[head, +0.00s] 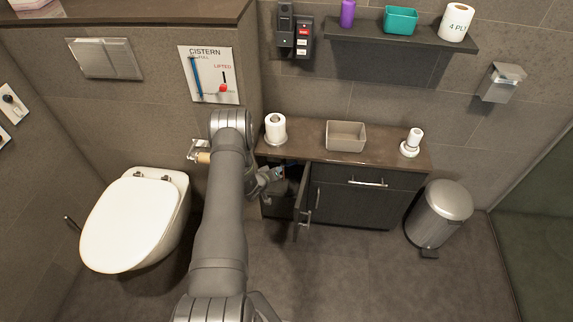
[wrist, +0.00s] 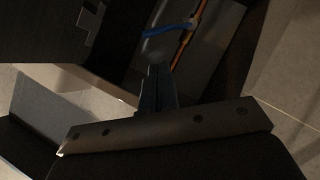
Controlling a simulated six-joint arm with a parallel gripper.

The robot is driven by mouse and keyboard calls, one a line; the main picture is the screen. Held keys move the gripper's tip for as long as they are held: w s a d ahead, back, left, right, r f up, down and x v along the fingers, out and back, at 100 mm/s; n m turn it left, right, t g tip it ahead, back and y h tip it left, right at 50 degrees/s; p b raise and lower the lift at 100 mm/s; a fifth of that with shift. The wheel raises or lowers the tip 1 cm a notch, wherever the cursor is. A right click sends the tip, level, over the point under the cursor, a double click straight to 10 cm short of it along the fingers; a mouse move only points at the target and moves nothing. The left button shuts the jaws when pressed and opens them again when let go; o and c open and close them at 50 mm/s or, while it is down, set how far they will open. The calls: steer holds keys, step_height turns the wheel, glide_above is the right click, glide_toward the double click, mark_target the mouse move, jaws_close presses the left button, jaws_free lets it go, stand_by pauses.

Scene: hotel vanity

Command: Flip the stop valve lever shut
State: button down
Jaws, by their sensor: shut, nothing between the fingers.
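A blue lever (wrist: 165,31) shows at the top of the wrist view, inside the dark cabinet. Its right end meets a brass-coloured fitting (wrist: 194,21) on a copper pipe (wrist: 182,46). My gripper (wrist: 157,72) is shut and empty, its fingertips a little below the lever in the picture; I see no clear contact. In the head view my gripper (head: 277,175) is at the open left part of the vanity cabinet (head: 345,204). The valve is too small and shaded there to make out.
The open cabinet door (head: 302,200) stands just right of my gripper. The vanity top (head: 305,150) above bears a paper roll (head: 275,127), a beige bin (head: 346,136) and a small white item (head: 411,143). A toilet (head: 135,220) stands left, a pedal bin (head: 439,213) right.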

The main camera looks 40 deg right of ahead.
mark_target(292, 164)
steer(key=x, duration=0.9)
steer(key=shift+d, duration=0.2)
steer(key=shift+w+f, duration=0.1)
steer(key=shift+w, duration=0.05)
steer(key=shift+s+d+f+m+t+y, duration=0.15)
steer(key=shift+s+d+m+t+y, duration=0.15)
steer(key=shift+m, duration=0.1)
steer(key=shift+s+d+f+m+y, duration=0.25)
steer(key=shift+m+y, duration=0.15)
steer(key=shift+s+d+f, duration=0.35)
steer(key=shift+f, duration=0.2)
steer(key=shift+s+d+f, duration=0.3)
steer(key=shift+d+f, duration=0.05)
steer(key=shift+f, duration=0.2)
stand_by(0.4)
steer(key=v, duration=1.7)
steer(key=shift+s, duration=0.35)
steer(key=shift+a+f, duration=0.15)
